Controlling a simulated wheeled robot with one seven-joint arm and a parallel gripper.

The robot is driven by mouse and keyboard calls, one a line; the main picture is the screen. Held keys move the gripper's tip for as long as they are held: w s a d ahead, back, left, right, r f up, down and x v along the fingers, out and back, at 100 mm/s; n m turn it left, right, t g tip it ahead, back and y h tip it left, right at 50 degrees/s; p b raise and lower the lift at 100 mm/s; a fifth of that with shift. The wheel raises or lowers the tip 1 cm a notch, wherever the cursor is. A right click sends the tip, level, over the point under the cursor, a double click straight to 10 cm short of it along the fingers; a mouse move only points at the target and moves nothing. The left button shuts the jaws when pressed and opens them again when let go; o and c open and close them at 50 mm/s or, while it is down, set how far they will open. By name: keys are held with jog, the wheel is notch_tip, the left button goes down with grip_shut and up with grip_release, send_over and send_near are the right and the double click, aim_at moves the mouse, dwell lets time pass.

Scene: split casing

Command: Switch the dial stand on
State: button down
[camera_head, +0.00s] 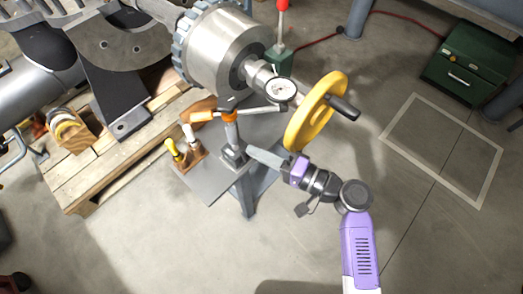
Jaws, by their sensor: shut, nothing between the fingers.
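The dial stand has a small grey block base (233,158) on a grey metal plate, with an upright post and an orange clamp (229,115). Its thin arm reaches right to a round white-faced dial gauge (281,89) beside the steel shaft. The switch on the base is too small to make out. My gripper (252,153) comes in from the right, with its grey fingers shut and empty. Its tip is close to the right side of the base; I cannot tell whether they touch.
A yellow handwheel (301,127) with a black handle stands just above my gripper. A holder with yellow- and white-handled tools (187,154) sits left of the base on the plate (207,185). A wooden pallet (85,185) lies left. The floor at lower right is clear.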

jog(key=shift+s+a+r+n, duration=0.1)
jog(key=shift+s+a+n, duration=0.25)
jog(key=shift+n, duration=0.55)
jog(key=shift+d, duration=0.1)
jog(key=v, duration=0.7)
jog(key=shift+s+d+r, duration=0.15)
jog(key=shift+s+d, duration=0.05)
jog(key=shift+d, duration=0.1)
